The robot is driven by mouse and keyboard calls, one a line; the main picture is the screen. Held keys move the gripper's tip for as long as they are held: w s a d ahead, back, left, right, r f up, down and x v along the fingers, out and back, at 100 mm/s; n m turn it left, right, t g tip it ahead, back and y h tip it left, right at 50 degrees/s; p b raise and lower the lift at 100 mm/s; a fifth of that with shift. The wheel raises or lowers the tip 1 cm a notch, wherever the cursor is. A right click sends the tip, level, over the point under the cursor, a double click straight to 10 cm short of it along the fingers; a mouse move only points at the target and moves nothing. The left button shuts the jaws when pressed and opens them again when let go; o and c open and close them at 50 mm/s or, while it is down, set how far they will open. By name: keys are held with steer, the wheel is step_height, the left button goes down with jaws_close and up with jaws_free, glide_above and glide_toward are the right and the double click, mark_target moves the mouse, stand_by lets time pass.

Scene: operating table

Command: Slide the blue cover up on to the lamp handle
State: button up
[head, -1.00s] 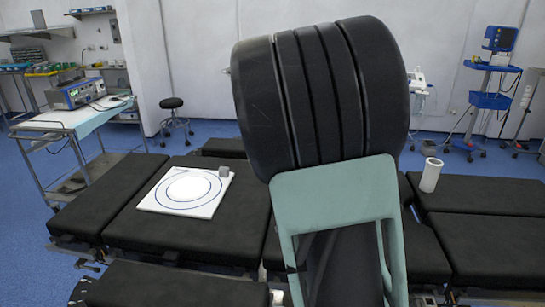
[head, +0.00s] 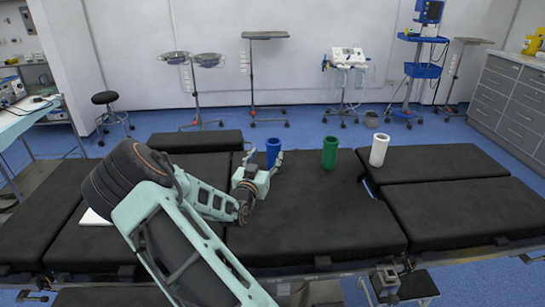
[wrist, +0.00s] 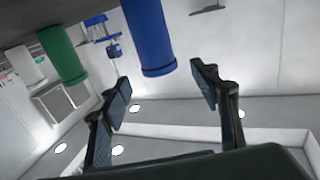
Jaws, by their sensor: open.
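The blue cover (head: 273,150) is an upright open cylinder standing at the far edge of the black operating table (head: 320,215). My gripper (head: 264,159) is just in front of it, open and empty, its fingers apart. In the wrist view, which looks upside down, the blue cover (wrist: 147,35) has its rim end near the gap between the two fingertips (wrist: 161,77). I cannot tell whether they touch it. No lamp handle shows in either view.
A green cylinder (head: 330,152) and a white cylinder (head: 379,150) stand to the right of the blue cover. The green one also shows in the wrist view (wrist: 62,52). The table's front middle is clear.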

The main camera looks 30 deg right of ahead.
mark_target(272, 147)
steer(key=x, duration=0.8)
steer(key=shift+d+f, duration=0.15)
steer(key=shift+d, duration=0.2)
steer(key=c, duration=1.2)
